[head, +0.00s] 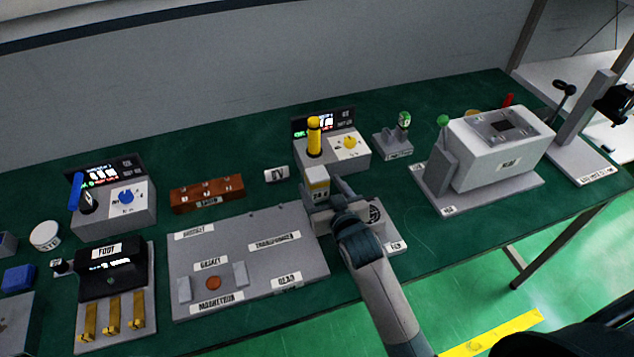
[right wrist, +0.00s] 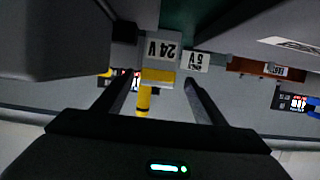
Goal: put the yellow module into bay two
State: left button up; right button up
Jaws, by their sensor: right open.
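Bay two is not readable in either view. My left gripper is not in view.
A grey board (head: 210,255) with labelled places lies left of my right arm. A white "5 V" block (head: 277,174) and a brown box (head: 207,194) stand behind it. A yellow-handled device (head: 331,151) stands behind the gripper. A white machine (head: 497,150) stands right.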

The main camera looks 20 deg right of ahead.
aim_at(321, 184)
dwell(0.3)
jog(key=shift+p+x, duration=0.55)
jog(key=shift+x, duration=0.25)
jog(key=x, duration=0.1)
jog(key=p+x, duration=0.1)
jog(key=shift+w+d+f, duration=0.2)
jog(key=shift+w, duration=0.15)
jog(key=shift+w+f, duration=0.2)
jog(key=shift+w, duration=0.2)
jog(key=shift+c, duration=0.6)
jog(key=c, duration=1.3)
jog(key=shift+r, duration=0.2)
